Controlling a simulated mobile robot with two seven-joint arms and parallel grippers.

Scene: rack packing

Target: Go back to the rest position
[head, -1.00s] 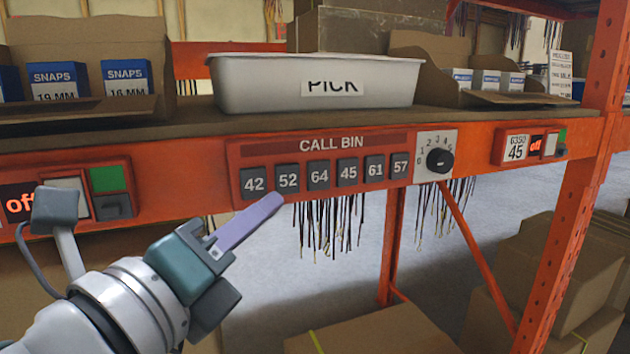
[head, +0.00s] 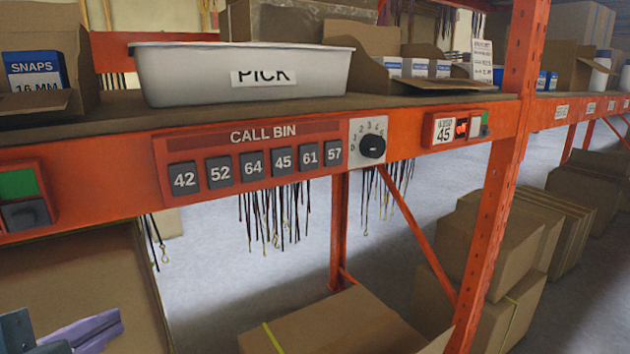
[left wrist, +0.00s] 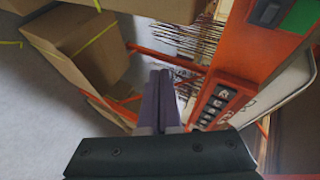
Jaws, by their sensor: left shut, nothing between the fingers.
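My left gripper (head: 98,330) is at the bottom left corner of the head view, low in front of the rack and well below the call bin panel (head: 250,160). Its purple fingers are together with nothing between them. In the left wrist view the closed fingers (left wrist: 160,98) point toward the space beneath the shelf, with the panel (left wrist: 214,104) to their right. They are apart from the panel. My right gripper is in neither view.
The orange rack beam (head: 100,185) spans the view, with a white PICK bin (head: 200,75) on the shelf above. An orange upright (head: 500,190) stands at right. Cardboard boxes (head: 340,325) sit below. Dark cords (head: 275,220) hang under the beam.

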